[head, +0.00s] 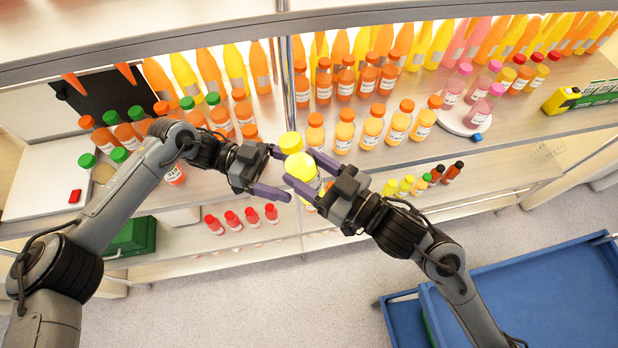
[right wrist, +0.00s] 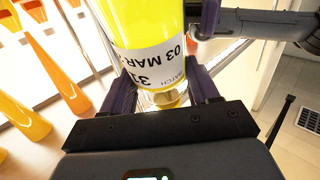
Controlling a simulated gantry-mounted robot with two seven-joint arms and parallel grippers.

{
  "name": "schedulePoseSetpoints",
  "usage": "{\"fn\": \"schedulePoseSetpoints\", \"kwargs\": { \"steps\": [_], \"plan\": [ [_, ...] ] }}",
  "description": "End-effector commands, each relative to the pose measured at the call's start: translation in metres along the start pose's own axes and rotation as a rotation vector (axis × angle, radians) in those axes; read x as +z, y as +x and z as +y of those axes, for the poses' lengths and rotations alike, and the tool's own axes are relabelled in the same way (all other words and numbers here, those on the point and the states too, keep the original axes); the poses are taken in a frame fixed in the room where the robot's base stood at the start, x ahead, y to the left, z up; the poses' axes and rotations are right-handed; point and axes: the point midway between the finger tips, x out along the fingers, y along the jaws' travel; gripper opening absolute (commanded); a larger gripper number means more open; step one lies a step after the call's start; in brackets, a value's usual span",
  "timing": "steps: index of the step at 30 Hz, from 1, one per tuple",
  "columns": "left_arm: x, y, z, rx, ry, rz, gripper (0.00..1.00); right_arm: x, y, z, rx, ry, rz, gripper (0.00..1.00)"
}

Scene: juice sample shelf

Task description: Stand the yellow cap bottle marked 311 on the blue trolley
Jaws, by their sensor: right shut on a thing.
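A yellow bottle with a yellow cap (head: 300,165) is held up in front of the shelf edge by my right gripper (head: 314,178). In the right wrist view the bottle (right wrist: 140,25) fills the space between the purple fingers (right wrist: 163,88). Its white label shows "03 MAR", "BATCH" and a number starting "31"; the last digit is hidden. My left gripper (head: 272,172) has its fingers apart close to the bottle's left side; I cannot tell whether they touch it. Another yellow cap (head: 290,142) shows just behind. The blue trolley (head: 540,295) stands at the lower right.
Shelves (head: 540,125) hold several orange, red, pink and green capped bottles. A pink-bottle group stands on a round white plate (head: 466,122). Small red-capped bottles (head: 232,220) stand on the lower shelf. The trolley's visible top is bare. Open floor (head: 260,300) lies between shelf and trolley.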

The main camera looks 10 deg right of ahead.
Motion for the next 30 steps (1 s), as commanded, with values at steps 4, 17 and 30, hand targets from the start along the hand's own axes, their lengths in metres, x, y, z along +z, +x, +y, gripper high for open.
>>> {"fn": "schedulePoseSetpoints", "kwargs": {
  "steps": [4,17,30],
  "plan": [
    [0.000,0.023,0.001,0.002,0.002,0.004,0.90,-0.001,0.000,0.000,0.000,0.000,0.002,0.00],
    [-0.001,0.051,0.000,-0.001,0.002,0.001,0.90,-0.001,0.000,0.000,0.000,0.000,0.002,0.00],
    [-0.001,0.052,0.000,-0.001,0.001,0.001,0.63,-0.001,0.000,0.000,0.000,0.000,0.002,0.00]
  ]
}}
